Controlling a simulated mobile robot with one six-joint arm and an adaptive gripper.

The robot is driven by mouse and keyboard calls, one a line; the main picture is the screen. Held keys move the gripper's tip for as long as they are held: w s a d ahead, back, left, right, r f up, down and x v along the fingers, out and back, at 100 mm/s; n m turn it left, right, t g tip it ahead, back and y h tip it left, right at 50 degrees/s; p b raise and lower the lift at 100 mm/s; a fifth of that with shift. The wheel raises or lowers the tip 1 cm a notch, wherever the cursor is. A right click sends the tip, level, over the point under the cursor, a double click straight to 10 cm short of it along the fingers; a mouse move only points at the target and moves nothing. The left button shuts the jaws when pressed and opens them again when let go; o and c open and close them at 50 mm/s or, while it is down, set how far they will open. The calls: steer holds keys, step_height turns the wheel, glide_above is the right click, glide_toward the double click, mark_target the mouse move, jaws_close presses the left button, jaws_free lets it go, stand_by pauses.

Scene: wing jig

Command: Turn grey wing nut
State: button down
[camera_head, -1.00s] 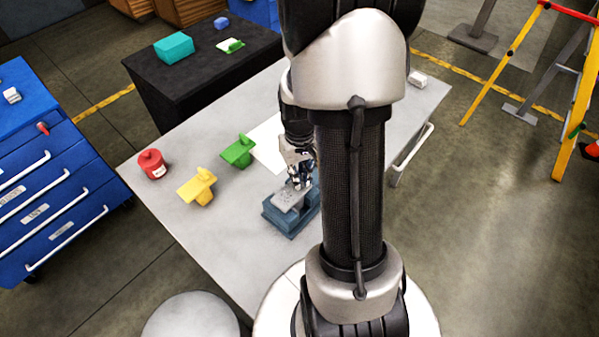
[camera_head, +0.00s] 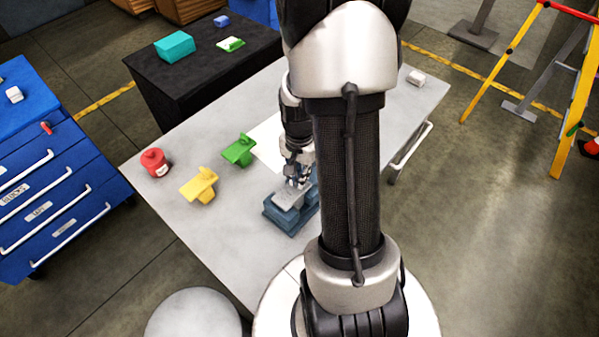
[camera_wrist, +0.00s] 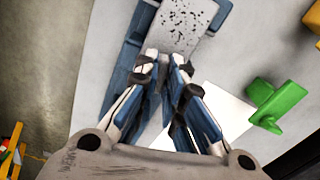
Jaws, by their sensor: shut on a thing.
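The grey wing nut, a flat grey plate with dark specks (camera_wrist: 188,24), sits in the blue jig (camera_head: 287,221) on the table. Its plate also shows in the head view (camera_head: 288,199). My gripper (camera_wrist: 166,60) is over the plate from above, fingertips close together and shut on the wing nut. The gripped part is mostly hidden between the fingers. In the head view my gripper (camera_head: 297,182) is at the jig, partly hidden by my arm.
A yellow wing piece (camera_head: 198,186), a green one (camera_head: 239,151) and a red canister (camera_head: 153,163) stand on the grey table left of the jig. A white sheet (camera_head: 268,142) lies behind the jig. The table's front left is clear.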

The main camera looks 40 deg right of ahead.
steer(key=shift+m, duration=1.2)
steer(key=c, duration=1.7)
jaws_free()
step_height(320, 180, up, 12)
